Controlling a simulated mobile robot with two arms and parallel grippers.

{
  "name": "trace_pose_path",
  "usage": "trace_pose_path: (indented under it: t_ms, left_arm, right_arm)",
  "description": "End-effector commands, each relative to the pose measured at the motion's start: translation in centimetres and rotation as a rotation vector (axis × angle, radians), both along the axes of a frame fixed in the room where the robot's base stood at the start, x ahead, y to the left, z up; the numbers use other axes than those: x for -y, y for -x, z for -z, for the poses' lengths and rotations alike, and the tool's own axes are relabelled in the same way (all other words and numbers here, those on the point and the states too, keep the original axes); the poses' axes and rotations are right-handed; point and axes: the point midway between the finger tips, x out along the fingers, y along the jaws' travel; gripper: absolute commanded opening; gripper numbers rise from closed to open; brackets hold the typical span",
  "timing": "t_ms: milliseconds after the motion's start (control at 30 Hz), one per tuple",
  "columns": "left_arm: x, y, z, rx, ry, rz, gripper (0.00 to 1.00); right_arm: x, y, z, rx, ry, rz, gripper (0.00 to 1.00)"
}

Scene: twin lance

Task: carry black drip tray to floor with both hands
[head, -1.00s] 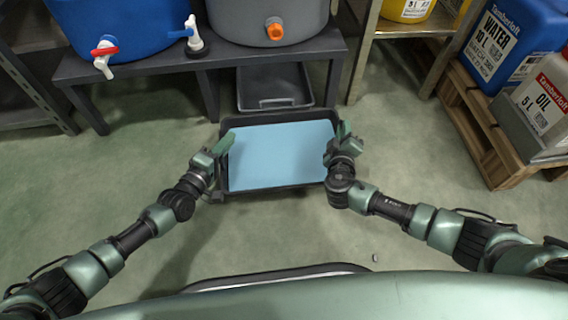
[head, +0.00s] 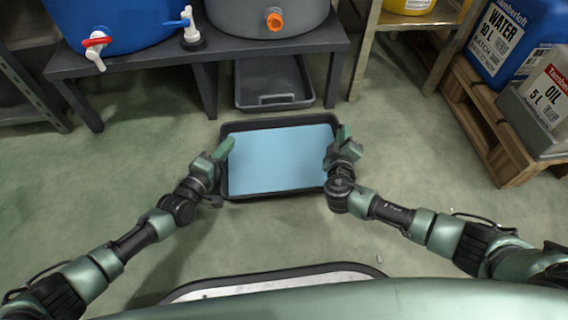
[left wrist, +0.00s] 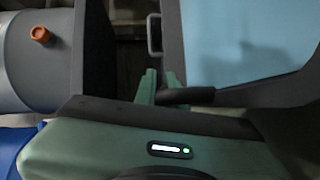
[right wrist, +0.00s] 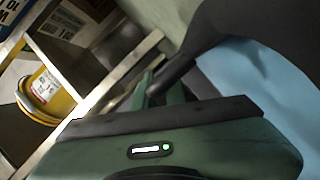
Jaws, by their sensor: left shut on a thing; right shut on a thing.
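The black drip tray (head: 280,194) with a flat light-blue fill is in the middle of the head view, in front of the bench. It looks about level; its height above the floor is hard to judge. My left gripper (head: 224,152) is shut on its left rim. My right gripper (head: 341,140) is shut on its right rim. In the left wrist view the fingers (left wrist: 161,88) pinch the dark rim (left wrist: 265,95). In the right wrist view the fingers (right wrist: 160,88) are at the tray's edge (right wrist: 238,22). The underside is hidden.
A dark bench (head: 130,64) carries a blue tank (head: 110,20) and a grey tank (head: 240,14). Another dark tray (head: 275,80) lies beneath it. A pallet (head: 510,150) with canisters stands right. The green floor (head: 430,150) is clear between.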

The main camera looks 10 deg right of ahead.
Motion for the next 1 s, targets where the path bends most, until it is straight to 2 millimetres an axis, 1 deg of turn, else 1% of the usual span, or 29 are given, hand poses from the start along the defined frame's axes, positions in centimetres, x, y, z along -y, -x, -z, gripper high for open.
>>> trace_pose_path:
  t_ms: [33, 67, 100, 167, 467, 500, 567, 600, 1000]
  left_arm:
    - [-0.1, -0.05, 0.72, 0.0, 0.001, -0.002, 0.0]
    - [-0.1, -0.05, 0.91, 0.0, 0.001, -0.002, 0.0]
    - [-0.12, -0.01, 0.79, -0.001, -0.001, -0.001, 0.16]
    - [-0.11, 0.0, 0.64, -0.001, -0.001, -0.001, 0.33]
    - [-0.06, 0.04, 0.68, -0.002, -0.002, 0.0, 0.33]
    - [-0.05, 0.04, 0.68, -0.002, -0.002, 0.0, 0.44]
    - [-0.04, 0.05, 0.7, -0.002, -0.002, 0.0, 0.6]
    - [-0.06, 0.07, 0.77, -0.004, -0.003, 0.0, 0.66]
    - [-0.2, 0.3, 1.37, -0.014, -0.01, 0.0, 0.66]
  right_arm:
    - [0.24, -0.1, 0.59, 0.004, 0.003, 0.005, 0.0]
    - [0.24, -0.1, 0.78, 0.004, 0.003, 0.005, 0.0]
    - [0.24, -0.07, 0.62, 0.002, 0.002, 0.005, 0.17]
    - [0.22, -0.05, 0.48, 0.002, 0.002, 0.005, 0.34]
    - [-0.04, 0.03, 0.61, -0.001, 0.0, -0.001, 0.34]
    - [-0.06, 0.03, 0.62, -0.002, -0.001, -0.001, 0.34]
    - [-0.12, 0.04, 0.63, -0.001, -0.002, -0.002, 0.34]
    - [-0.14, 0.05, 0.64, -0.001, -0.002, -0.002, 0.34]
    - [-0.25, 0.06, 0.71, -0.002, -0.004, -0.005, 0.34]
